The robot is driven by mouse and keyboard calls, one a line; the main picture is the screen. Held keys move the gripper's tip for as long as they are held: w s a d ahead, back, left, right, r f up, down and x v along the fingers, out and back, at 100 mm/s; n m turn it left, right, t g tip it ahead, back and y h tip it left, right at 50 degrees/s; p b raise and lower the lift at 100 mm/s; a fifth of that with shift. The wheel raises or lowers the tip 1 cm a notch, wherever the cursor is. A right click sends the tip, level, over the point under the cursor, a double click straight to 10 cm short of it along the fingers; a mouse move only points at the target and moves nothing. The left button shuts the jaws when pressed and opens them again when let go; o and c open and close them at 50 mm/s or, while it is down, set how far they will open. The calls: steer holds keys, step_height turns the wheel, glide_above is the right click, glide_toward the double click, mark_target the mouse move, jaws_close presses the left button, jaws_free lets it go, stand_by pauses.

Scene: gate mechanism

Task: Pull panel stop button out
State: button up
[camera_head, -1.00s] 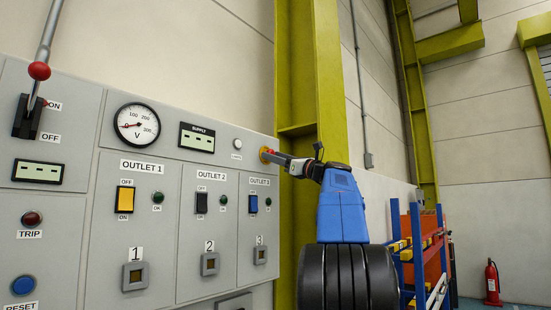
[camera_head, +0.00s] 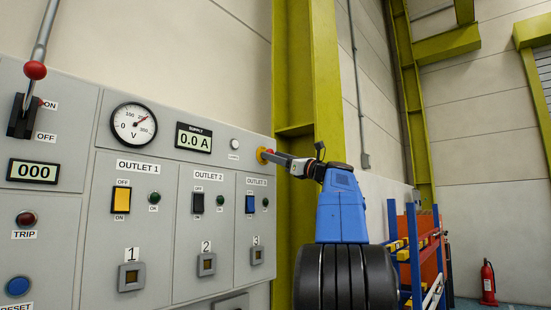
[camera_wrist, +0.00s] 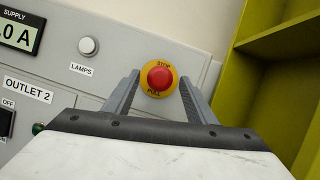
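The stop button is a red knob on a yellow ring marked STOP and PULL (camera_wrist: 160,78), on the panel's upper right part in the wrist view. In the head view its yellow ring (camera_head: 261,155) shows at the panel's right edge, partly hidden by my gripper. My gripper (camera_wrist: 160,88) has its two grey fingers apart, one on each side of the button, with gaps between the fingers and the red knob. In the head view my gripper (camera_head: 279,159) reaches from the right to the button.
The grey panel (camera_head: 75,120) carries a lever with a red ball (camera_head: 35,70), a voltmeter (camera_head: 134,125), a supply display reading 0.0 A (camera_head: 194,138), and outlet switches. A white LAMPS button (camera_wrist: 88,46) is left of the stop button. A yellow-green column (camera_head: 293,60) stands just right.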

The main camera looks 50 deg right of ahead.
steer(key=v, duration=1.7)
steer(key=shift+s, duration=0.25)
stand_by(0.3)
